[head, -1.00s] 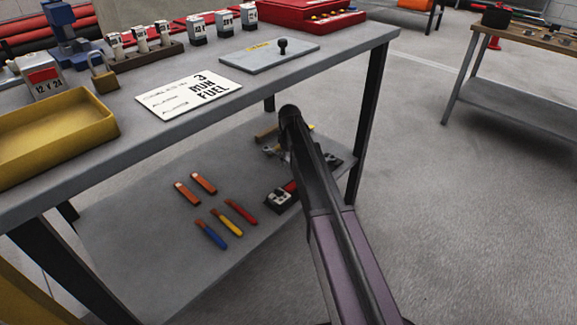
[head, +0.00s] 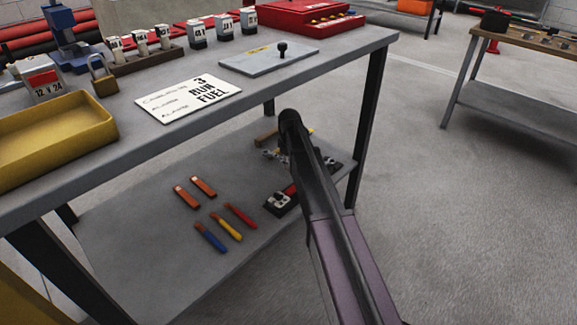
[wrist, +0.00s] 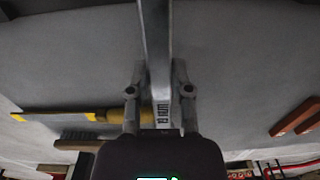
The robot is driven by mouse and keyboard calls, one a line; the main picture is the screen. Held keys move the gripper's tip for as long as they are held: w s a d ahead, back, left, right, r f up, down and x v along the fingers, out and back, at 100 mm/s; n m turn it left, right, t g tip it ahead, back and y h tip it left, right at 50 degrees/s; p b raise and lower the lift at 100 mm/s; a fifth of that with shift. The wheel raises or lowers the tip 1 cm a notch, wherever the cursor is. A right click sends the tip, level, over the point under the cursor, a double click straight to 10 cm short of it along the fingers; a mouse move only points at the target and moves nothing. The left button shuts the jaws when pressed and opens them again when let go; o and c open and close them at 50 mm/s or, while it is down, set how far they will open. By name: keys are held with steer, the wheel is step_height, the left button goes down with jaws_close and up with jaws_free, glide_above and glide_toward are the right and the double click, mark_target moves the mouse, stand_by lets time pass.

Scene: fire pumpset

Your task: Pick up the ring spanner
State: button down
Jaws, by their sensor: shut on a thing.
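My gripper (wrist: 159,78) is shut on the shank of a grey metal spanner (wrist: 156,35), with one finger on each side of it. The spanner runs up and out of the top of the wrist view, and dark lettering shows on its shank near the palm. Its far end is out of view, so I cannot see the ring. In the head view my arm hides most of the gripper and the spanner, over the right part of the lower shelf (head: 150,250). I cannot tell how far the spanner is from the shelf.
Coloured-handled tools, including a yellow one (head: 227,227), lie left of my arm. A black-and-red item (head: 282,200) is close beside it. A yellow-handled tool (wrist: 85,114) lies left of the gripper. The bench top (head: 330,75) overhangs the shelf; a dark leg (head: 366,130) stands right.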

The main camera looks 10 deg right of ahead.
steer(key=shift+r, duration=0.1)
stand_by(0.3)
step_height(320, 180, up, 3)
steer(key=p, duration=0.3)
steer(key=shift+r, duration=0.1)
steer(key=shift+s+r+p, duration=0.2)
steer(key=shift+r+p, duration=0.1)
steer(key=shift+p, duration=0.25)
steer(key=s+a, duration=0.1)
steer(key=s, duration=0.9)
steer(key=s+a+r+p, duration=0.1)
steer(key=s, duration=0.4)
steer(key=shift+s+a, duration=0.2)
steer(key=shift+a, duration=0.1)
step_height(320, 180, up, 13)
steer(key=p, duration=1.3)
steer(key=shift+r, duration=0.2)
